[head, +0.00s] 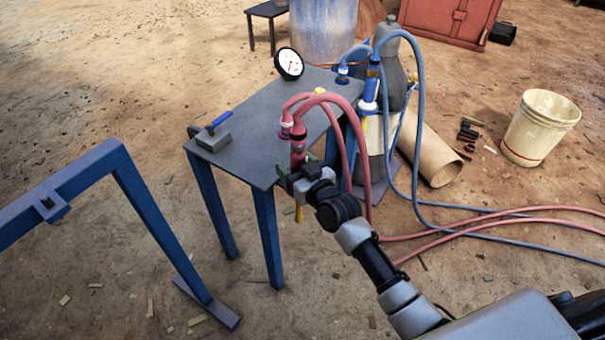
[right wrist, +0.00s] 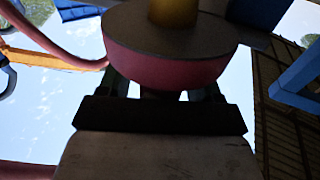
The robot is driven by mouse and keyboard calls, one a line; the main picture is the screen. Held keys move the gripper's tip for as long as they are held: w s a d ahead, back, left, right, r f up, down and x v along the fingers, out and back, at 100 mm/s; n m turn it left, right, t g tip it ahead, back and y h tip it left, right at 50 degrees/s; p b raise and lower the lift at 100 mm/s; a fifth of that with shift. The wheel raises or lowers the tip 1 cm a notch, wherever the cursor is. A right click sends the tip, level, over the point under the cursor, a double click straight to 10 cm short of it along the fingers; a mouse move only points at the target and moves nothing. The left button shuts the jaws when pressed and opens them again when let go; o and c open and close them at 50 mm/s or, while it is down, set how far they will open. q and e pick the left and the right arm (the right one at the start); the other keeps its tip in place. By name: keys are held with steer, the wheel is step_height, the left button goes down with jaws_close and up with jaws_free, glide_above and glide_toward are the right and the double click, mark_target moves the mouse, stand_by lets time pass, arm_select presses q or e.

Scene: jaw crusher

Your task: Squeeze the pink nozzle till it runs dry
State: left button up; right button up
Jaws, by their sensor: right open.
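The pink nozzle (head: 298,150) hangs at the right side of a grey table, with a pink hose looping from its top. A smaller pink fitting (head: 286,122) is just beside it. My right gripper (head: 291,180) is open at the lower part of the nozzle, by the table's near right edge. In the right wrist view a round dark-pink part (right wrist: 165,62) with a yellow piece (right wrist: 173,12) covers most of my fingers (right wrist: 163,90). I cannot tell whether the fingers touch it. My left gripper is not in view.
The grey table (head: 235,160) has blue legs and carries a blue-handled block (head: 213,135) and a dial gauge (head: 289,64). A blue nozzle (head: 369,92) and grey cylinder (head: 393,65) stand behind. Hoses (head: 500,226) trail right. A blue frame (head: 130,190) stands left; a bucket (head: 540,128) right.

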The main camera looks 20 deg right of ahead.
steer(key=c, duration=1.1)
stand_by(2.1)
steer(key=o, duration=1.1)
